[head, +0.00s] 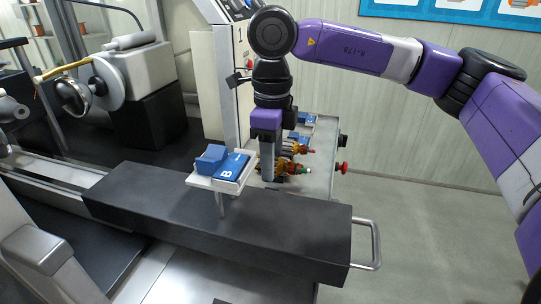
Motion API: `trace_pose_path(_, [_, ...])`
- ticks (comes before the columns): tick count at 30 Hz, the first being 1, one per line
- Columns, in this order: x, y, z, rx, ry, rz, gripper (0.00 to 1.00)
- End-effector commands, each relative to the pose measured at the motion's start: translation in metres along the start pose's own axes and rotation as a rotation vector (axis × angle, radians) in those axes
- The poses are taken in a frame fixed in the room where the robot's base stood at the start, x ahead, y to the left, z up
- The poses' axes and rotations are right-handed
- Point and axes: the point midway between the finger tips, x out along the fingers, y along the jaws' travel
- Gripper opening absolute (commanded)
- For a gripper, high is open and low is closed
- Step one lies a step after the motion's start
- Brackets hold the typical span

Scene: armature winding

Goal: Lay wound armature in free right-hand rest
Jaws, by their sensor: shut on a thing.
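My gripper (267,175) points straight down behind the dark bench cover, at the near left edge of a pale side table. Its fingers are shut on a wound armature, mostly hidden behind them. Several copper-brown armatures (289,166) lie close together just right of the fingers, some with red or green ends. I cannot tell which of them is the held one, nor whether it touches a rest. The rests under the armatures are too small and covered to make out.
A small white stand with a blue "B" block (232,168) rises from the long dark cover (170,205) in front. Blue blocks (299,119) lie at the table's back. A red knob (342,167) sits at its right edge. A winding machine (120,75) stands left. Floor at right is clear.

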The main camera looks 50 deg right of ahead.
Motion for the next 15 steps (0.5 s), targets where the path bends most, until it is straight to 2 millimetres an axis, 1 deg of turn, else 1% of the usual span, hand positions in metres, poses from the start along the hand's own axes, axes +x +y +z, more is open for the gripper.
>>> trace_pose_path(14, [0.041, 0.0, 0.0, 0.0, 0.0, 0.001, 0.0])
trace_pose_path(15, [0.047, 0.0, 0.0, 0.0, 0.0, 0.0, 0.0])
